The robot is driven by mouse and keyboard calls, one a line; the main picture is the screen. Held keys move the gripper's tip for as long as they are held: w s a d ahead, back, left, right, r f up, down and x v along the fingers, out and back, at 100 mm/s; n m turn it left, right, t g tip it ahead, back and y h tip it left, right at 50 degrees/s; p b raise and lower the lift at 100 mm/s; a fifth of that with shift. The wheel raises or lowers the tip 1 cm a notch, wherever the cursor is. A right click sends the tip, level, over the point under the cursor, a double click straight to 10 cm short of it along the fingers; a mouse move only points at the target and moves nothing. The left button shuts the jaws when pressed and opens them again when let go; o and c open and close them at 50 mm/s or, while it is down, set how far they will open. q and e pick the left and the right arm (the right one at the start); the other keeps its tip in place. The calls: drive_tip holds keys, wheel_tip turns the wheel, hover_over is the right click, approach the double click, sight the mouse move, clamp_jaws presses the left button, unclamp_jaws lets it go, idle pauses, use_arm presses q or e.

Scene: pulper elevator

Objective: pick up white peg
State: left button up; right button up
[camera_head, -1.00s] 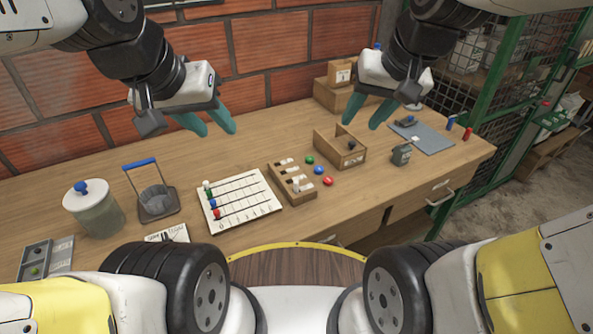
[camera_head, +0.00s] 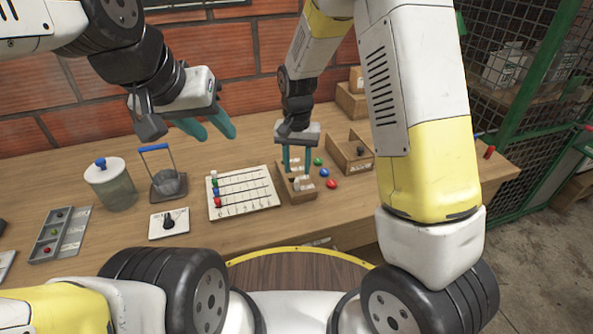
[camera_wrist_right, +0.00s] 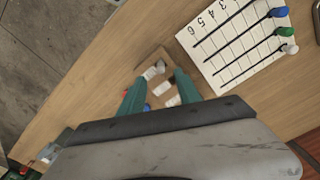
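A wooden tray (camera_head: 300,194) with slots holds several white pieces. A white peg (camera_wrist_right: 152,71) stands at the tray's near end in the right wrist view, close to the gap between my right fingertips. My right gripper (camera_head: 298,168) is open, pointing down over the tray. In the right wrist view its teal fingers (camera_wrist_right: 157,85) are on either side of the white pieces, and I see no contact. Another white peg (camera_wrist_right: 290,49) sits on the numbered board (camera_head: 254,190), beside green and blue pegs. My left gripper (camera_head: 212,132) is open and empty above the bench's back.
Green, blue and red balls (camera_head: 331,184) lie right of the tray. A wooden box (camera_head: 347,153) stands behind them. A lidded jar (camera_head: 110,184), a blue-handled holder (camera_head: 168,184) and a knob plate (camera_head: 169,222) are to the left. My right arm hides the bench's right part.

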sight(297, 181)
wheel_tip(297, 181, down, 7)
drive_tip(key=shift+a+r, duration=0.1)
drive_tip(key=shift+r, duration=0.1)
clamp_jaws()
